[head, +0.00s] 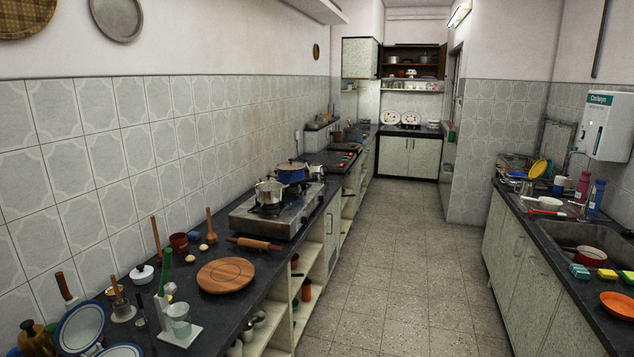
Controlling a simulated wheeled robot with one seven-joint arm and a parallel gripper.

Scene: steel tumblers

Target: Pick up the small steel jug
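I cannot pick out the small steel jug with certainty at this size. A small shiny steel vessel (318,172) stands on the left counter (190,277), just beyond the blue pot (291,172); its shape is too small to tell. Another small steel vessel (526,187) stands by the sink on the right counter. Several steel vessels (260,318) show partly on the open shelf under the left counter, with the counter edge hiding some of them. My gripper is not in view.
The stove (272,208) on the left counter bears a steel pot (269,192). A round wooden board (226,274) and rolling pin (255,243) lie nearer. The tiled floor (405,270) between the counters is clear.

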